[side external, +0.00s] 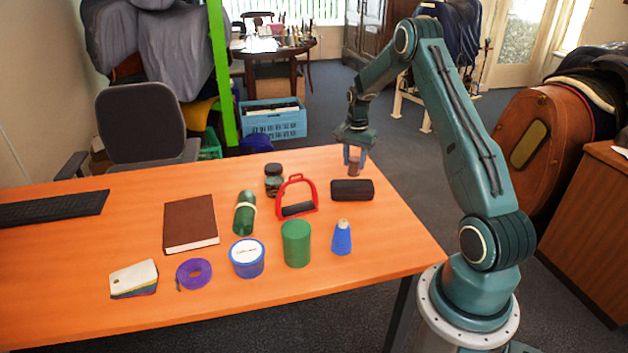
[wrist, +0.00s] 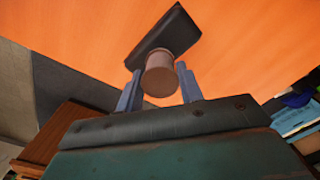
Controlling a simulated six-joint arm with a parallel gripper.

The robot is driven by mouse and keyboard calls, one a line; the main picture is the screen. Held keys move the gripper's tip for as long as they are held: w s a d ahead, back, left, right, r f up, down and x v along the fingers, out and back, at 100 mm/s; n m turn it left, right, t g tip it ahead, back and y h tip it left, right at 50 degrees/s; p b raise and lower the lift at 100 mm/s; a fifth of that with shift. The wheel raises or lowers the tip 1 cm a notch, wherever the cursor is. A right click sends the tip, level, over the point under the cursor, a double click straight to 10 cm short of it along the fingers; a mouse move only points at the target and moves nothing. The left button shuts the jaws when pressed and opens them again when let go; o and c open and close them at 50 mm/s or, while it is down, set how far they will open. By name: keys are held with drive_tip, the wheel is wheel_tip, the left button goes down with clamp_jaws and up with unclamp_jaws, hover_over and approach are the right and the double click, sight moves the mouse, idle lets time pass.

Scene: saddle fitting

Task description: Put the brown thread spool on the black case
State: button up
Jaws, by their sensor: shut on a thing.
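My gripper (side external: 355,153) is shut on the brown thread spool (side external: 354,169), which hangs upright between the fingers. The spool (wrist: 160,80) also shows between the two blue fingers in the wrist view. The black case (side external: 352,190) lies on the orange table near its right side, just below the spool in the side view. In the wrist view the case (wrist: 166,34) appears just beyond the spool, partly hidden by it. The spool appears apart from the case; its exact height cannot be told.
On the table (side external: 90,250), a red stirrup (side external: 297,179) stands left of the case, with a dark jar (side external: 273,181) behind it. The table's right edge is close by.

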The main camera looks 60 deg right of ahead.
sight(354, 160)
drive_tip(key=shift+f, duration=1.6)
drive_tip(key=shift+f, duration=0.15)
drive_tip(key=o, duration=1)
wheel_tip(354, 160, up, 12)
drive_tip(key=shift+r, duration=0.15)
